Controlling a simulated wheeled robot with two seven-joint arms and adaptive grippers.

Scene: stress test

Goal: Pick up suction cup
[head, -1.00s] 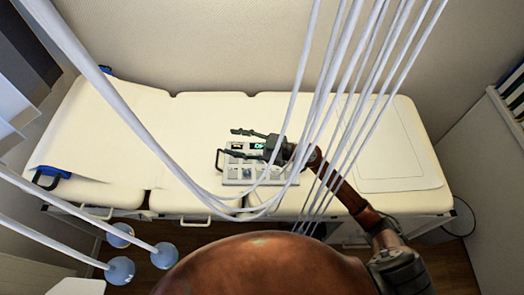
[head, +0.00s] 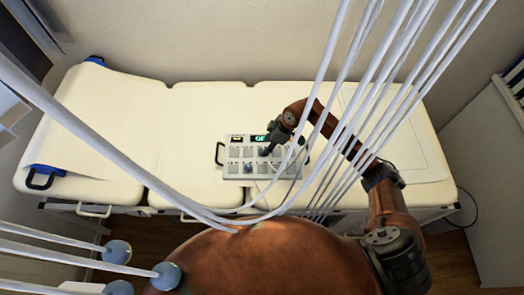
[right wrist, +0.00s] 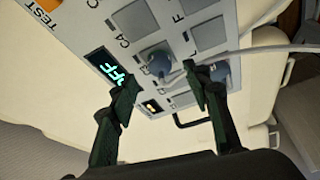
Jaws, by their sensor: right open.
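In the right wrist view, a blue-grey suction cup bulb (right wrist: 157,62) sits on a pad of a grey panel box, with a thin white cable running off it. A second bulb (right wrist: 219,72) sits on the panel behind my right fingertip. My right gripper (right wrist: 158,80) is open and empty, its fingers apart on either side of the first bulb's lower edge in the picture. In the head view, my right gripper (head: 267,150) points down over the box (head: 233,170); the bulbs there are too small to tell apart. My left gripper is not in view.
The box has a lit display (right wrist: 104,64) and lies on a cream padded couch (head: 180,110). Several white cables (head: 345,100) hang across the head view. Blue balls on white cables (head: 118,252) hang at lower left. The couch left of the box is clear.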

